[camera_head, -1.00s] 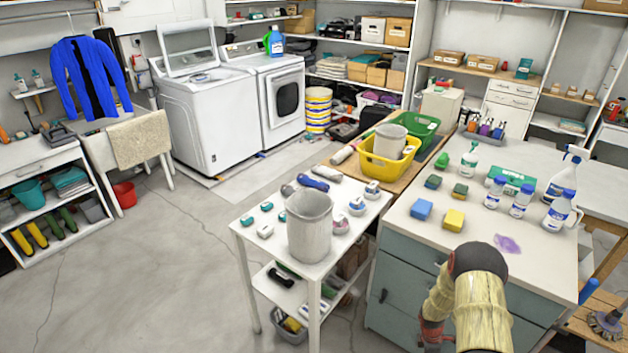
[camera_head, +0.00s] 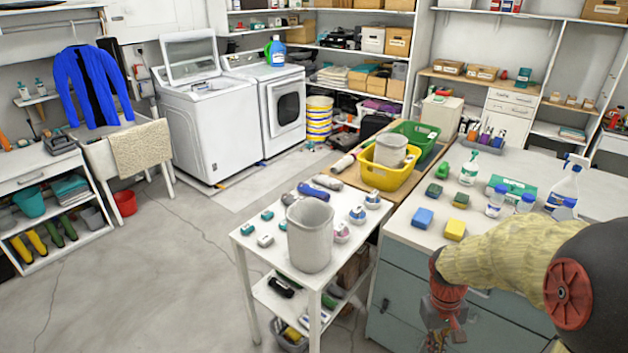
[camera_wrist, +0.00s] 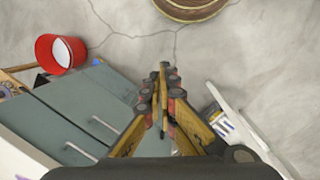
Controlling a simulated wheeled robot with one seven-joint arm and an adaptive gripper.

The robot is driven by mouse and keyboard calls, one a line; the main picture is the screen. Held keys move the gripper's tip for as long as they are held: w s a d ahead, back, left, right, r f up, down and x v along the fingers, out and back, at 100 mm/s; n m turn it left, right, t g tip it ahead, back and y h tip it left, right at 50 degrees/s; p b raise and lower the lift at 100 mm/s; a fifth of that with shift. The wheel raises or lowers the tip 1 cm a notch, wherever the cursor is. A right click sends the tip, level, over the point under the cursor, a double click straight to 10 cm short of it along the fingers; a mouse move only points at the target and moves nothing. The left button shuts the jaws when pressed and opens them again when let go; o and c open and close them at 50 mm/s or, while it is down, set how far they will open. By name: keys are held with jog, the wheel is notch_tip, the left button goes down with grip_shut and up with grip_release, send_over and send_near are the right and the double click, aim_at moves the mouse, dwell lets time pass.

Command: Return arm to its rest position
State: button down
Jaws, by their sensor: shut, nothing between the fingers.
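My arm (camera_head: 500,255) reaches across the lower right of the head view, in front of the blue-grey drawer cabinet (camera_head: 395,295). Its wrist end hangs down beside the cabinet front, and the gripper (camera_head: 438,343) is partly cut off at the bottom edge. In the wrist view my gripper (camera_wrist: 162,78) points down over the grey floor, with its fingers together and nothing between them. The cabinet front with its handles (camera_wrist: 85,110) lies to the left of the fingers there.
A white cart (camera_head: 268,240) with a grey bin (camera_head: 310,235) stands left of my arm; its edge shows right of the fingers in the wrist view (camera_wrist: 240,125). Sponges and bottles stand on the counter (camera_head: 405,228). A red bucket (camera_wrist: 60,53) is on the floor. Open floor lies left.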

jog(key=s+a+r+t, duration=0.3)
jog(key=s+a+r, duration=0.2)
jog(key=r, duration=0.5)
jog(key=s+a+r+t+y, duration=0.1)
jog(key=s+a+r+t, duration=0.3)
jog(key=s+r, duration=0.3)
notch_tip(320, 180, up, 5)
jog(key=shift+s+a+f, duration=0.15)
jog(key=shift+a+f, duration=0.05)
jog(key=shift+a, duration=0.55)
